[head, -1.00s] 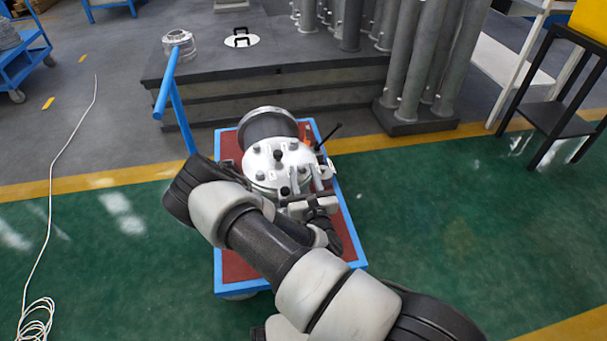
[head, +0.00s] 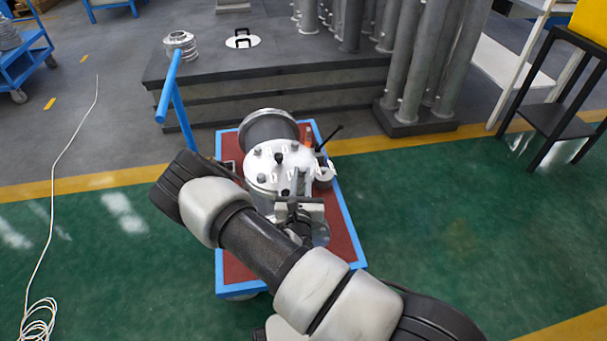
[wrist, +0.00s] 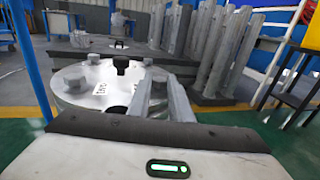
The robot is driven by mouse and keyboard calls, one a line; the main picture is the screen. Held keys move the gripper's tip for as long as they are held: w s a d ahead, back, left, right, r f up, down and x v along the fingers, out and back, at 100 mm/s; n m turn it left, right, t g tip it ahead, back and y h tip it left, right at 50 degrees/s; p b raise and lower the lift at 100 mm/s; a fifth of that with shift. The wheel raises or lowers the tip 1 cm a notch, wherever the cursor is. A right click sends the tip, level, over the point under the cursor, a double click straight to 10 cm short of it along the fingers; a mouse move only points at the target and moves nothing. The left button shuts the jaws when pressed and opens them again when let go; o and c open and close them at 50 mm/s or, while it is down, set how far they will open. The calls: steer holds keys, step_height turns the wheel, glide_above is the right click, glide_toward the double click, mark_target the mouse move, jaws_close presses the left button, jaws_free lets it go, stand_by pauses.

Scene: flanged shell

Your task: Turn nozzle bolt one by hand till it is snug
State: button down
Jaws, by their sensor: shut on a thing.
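The flanged shell (head: 268,130) lies on a red cart with its pale round cover (head: 265,177) facing me. Several bolts and a black knob (head: 278,158) stand on the cover. In the wrist view the cover (wrist: 80,90) bears a label reading "two" and a dark bolt (wrist: 117,111) left of my fingers. My gripper (head: 299,178) is at the cover's right side; its two fingers also show in the wrist view (wrist: 160,84). It is shut on a small part at the fingertips, apparently nozzle bolt one, mostly hidden by the fingers. Its label is not readable.
The cart (head: 351,235) has a blue rim and a blue handle (head: 170,88) at the left. A grey cup-like part (head: 324,178) and a black rod stand close right of the cover. A grey platform (head: 300,75) with tall pipes is behind.

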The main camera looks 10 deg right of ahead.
steer(key=m+h, duration=0.1)
steer(key=h, duration=0.1)
steer(key=m+g+h+b, duration=0.1)
steer(key=a+m+g+h, duration=0.1)
steer(key=m+h, duration=0.1)
steer(key=shift+w+f+h+b, duration=0.15)
steer(key=shift+w+h+b, duration=0.1)
steer(key=shift+h+b, duration=0.1)
steer(key=shift+w+a+m+g+h+b, duration=0.1)
steer(key=shift+m+g+h+b, duration=0.15)
steer(key=shift+m+g+h, duration=0.4)
steer(key=shift+w+a+m+g+h+b, duration=0.1)
steer(key=shift+m+g+h+b, duration=0.15)
steer(key=shift+m+g+h, duration=0.35)
steer(key=shift+r, duration=0.2)
steer(key=c, duration=1.6)
jaws_free()
steer(key=p+v, duration=0.2)
steer(key=v, duration=1.5)
steer(key=shift+a+p, duration=0.3)
steer(key=shift+p, duration=0.1)
